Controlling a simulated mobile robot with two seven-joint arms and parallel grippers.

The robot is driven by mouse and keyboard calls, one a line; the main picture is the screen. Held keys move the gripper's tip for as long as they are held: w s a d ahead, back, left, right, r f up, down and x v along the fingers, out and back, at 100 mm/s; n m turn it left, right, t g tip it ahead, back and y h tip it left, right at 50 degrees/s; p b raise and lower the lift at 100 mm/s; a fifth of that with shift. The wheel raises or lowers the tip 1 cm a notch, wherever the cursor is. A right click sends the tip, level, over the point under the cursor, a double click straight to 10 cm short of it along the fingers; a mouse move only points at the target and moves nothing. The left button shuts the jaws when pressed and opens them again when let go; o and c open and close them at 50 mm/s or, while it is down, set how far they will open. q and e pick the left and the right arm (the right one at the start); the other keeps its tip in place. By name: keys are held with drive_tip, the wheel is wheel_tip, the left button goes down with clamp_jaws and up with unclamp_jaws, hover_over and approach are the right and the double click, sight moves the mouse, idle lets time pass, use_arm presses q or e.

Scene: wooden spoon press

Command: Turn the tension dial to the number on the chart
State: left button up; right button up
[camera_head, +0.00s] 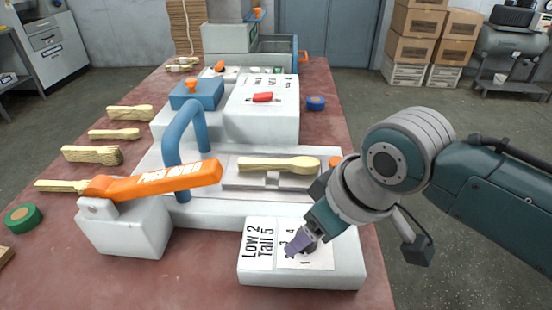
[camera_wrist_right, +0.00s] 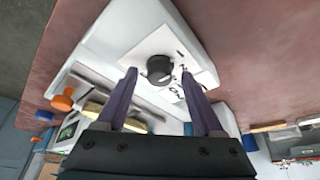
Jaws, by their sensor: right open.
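The tension dial shows in the right wrist view as a dark round knob (camera_wrist_right: 160,68) on a white number plate. In the head view this knob is hidden by my right gripper, but its plate (camera_head: 318,262) shows with printed numbers, 1, 3 and 4 among them. The chart (camera_head: 258,242) beside it reads "Low 2" and "Tall 5". My right gripper (camera_wrist_right: 158,76) is open, with its purple fingertips on either side of the knob; contact cannot be told. In the head view the right gripper (camera_head: 297,246) reaches down over the plate. My left gripper is out of view.
An orange lever (camera_head: 150,182) and a blue arch (camera_head: 168,150) stand left of the dial box. A wooden spoon (camera_head: 278,163) lies on the press bed behind. A red switch (camera_head: 263,97) sits on a farther white block. More spoons lie on the table's left.

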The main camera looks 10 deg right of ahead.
clamp_jaws()
idle(0.6)
